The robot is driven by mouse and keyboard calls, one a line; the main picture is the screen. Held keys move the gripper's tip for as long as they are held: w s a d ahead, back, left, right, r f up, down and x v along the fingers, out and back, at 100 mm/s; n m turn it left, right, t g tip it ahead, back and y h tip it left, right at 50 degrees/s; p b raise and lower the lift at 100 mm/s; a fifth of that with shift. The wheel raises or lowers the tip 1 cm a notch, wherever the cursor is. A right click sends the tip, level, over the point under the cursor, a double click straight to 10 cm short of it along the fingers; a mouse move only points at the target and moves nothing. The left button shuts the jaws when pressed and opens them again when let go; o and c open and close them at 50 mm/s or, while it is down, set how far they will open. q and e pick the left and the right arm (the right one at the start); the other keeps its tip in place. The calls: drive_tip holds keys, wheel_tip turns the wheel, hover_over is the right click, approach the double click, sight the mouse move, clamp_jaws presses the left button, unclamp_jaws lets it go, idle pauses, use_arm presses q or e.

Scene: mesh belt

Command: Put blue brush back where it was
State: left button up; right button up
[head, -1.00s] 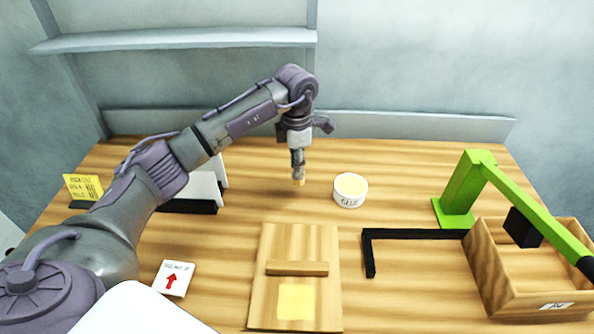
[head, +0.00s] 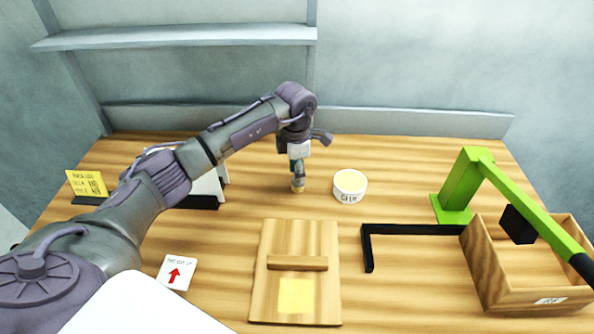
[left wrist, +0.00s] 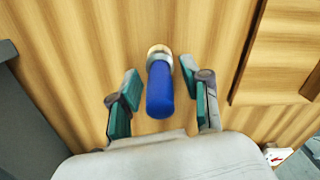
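The blue brush (left wrist: 160,92) points away from the left wrist camera, its blue handle near and its pale bristle end far. In the head view its lower end (head: 298,187) shows under my left gripper (head: 298,176), at or very near the table top, roughly upright. In the left wrist view my left gripper (left wrist: 160,80) has its teal-padded fingers on both sides of the brush, with a small gap on each side, so it looks open around the handle. The handle is mostly hidden in the head view. My right gripper is out of view.
A white glue tub (head: 349,186) stands just right of the brush. A wooden board (head: 262,300) with a crossbar and yellow patch lies in front. A black L-shaped bar (head: 410,229), green arm (head: 460,185) and wooden box (head: 480,265) are right. A red-arrow card (head: 176,272) lies front left.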

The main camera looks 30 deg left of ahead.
use_arm(q)
drive_tip(key=shift+r, duration=0.1)
drive_tip(key=shift+r, duration=0.2)
wheel_tip(320, 180, up, 10)
drive_tip(key=b, duration=0.3)
drive_tip(key=shift+a+r, duration=0.1)
drive_tip(key=shift+r, duration=0.8)
